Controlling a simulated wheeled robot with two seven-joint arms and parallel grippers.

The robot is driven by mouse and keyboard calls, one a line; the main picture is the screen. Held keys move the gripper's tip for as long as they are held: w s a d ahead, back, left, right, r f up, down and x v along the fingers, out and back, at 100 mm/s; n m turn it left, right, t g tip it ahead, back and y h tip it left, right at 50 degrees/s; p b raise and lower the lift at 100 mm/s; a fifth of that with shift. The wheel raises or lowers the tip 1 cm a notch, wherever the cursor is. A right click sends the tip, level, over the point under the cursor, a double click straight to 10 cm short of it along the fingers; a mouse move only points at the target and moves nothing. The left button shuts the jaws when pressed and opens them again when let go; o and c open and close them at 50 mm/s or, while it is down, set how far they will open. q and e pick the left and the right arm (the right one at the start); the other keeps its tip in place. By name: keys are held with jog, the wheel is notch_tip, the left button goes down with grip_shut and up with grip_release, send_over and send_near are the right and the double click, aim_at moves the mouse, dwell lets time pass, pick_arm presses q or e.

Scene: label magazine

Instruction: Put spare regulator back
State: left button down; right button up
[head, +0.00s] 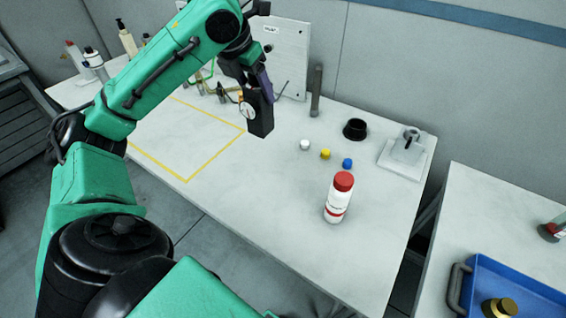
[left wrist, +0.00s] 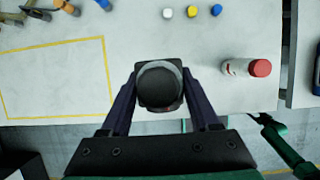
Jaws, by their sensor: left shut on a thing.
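My left gripper (head: 262,92) is shut on a dark, blocky part with a round pale dial on its side, which looks like the regulator (head: 262,123). It is held above the white table, by the right edge of the yellow outlined area (head: 187,180). In the left wrist view the regulator (left wrist: 160,88) shows end-on, a dark round face with a grey rim between the two fingers. Several brass-coloured fittings (head: 222,94) are at the back of the table beside a white upright panel (head: 290,55), partly hidden by my arm. My right gripper is not in view.
A red-capped white bottle (head: 338,199) stands at the front right. White (head: 305,145), yellow (head: 325,154) and blue (head: 347,163) caps, a black cup (head: 355,129) and a grey stand (head: 405,152) are behind it. A blue tray (head: 535,290) is on the right table. The outlined area's visible part is clear.

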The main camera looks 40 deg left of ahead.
aim_at(253, 124)
pick_arm(q)
jog(key=f+b, duration=0.1)
jog(key=f, duration=0.2)
jog(key=a+f+b, duration=0.1)
jog(key=f+b, duration=0.1)
jog(key=f, duration=0.1)
jog(key=a+f+b, duration=0.1)
jog(key=f+b, duration=0.1)
jog(key=f, duration=0.1)
jog(key=shift+s+f, duration=0.3)
jog(key=shift+f, duration=0.05)
notch_tip(253, 124, down, 10)
jog(key=b, duration=0.6)
jog(key=shift+w+d+b, duration=0.15)
jog(key=shift+d+b, duration=0.25)
jog(key=shift+c, duration=0.6)
grip_release()
jog(key=shift+f, duration=0.15)
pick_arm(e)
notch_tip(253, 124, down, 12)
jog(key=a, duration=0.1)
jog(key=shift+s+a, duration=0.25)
pick_arm(q)
jog(key=p+v, duration=0.1)
jog(key=v, duration=1.1)
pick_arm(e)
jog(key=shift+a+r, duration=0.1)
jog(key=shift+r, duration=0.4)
